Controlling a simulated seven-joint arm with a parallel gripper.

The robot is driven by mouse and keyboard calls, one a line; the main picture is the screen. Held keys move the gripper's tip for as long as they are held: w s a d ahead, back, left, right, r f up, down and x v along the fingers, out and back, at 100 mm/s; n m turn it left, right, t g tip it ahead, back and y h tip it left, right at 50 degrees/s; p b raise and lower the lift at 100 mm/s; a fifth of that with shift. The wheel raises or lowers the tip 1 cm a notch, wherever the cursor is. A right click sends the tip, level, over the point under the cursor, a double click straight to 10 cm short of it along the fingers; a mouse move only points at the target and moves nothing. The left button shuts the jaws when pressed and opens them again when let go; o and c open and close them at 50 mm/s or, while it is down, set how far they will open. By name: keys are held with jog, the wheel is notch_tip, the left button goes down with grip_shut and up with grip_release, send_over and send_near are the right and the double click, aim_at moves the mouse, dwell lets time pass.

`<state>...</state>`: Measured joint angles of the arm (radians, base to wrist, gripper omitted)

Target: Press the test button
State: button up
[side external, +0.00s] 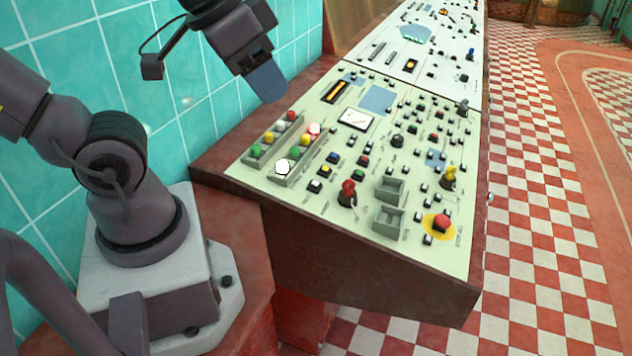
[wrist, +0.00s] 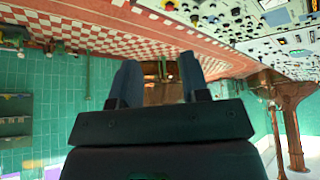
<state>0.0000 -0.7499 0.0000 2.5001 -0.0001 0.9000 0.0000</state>
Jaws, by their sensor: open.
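The control panel (side external: 330,205) is a sloped cream console with many small buttons, knobs and lamps. Its labels are too small to read, so I cannot tell which one is the test button. A red mushroom button (side external: 443,222) on a yellow disc sits at its front right corner. Two rows of coloured buttons, including a lit white one (side external: 283,167), are at its left. My gripper (side external: 268,82) is in the air above the panel's back left edge, touching nothing. In the wrist view my gripper (wrist: 160,78) shows two blue fingers apart with nothing between them.
Red and yellow knobs (side external: 347,193) and two grey raised boxes (side external: 390,190) stand up from the panel. A second white panel (side external: 425,45) adjoins it behind. A teal tiled wall (side external: 180,100) is close on the left. Checkered floor (side external: 540,200) lies open at right.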

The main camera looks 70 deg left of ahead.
grip_shut()
dwell(1.5)
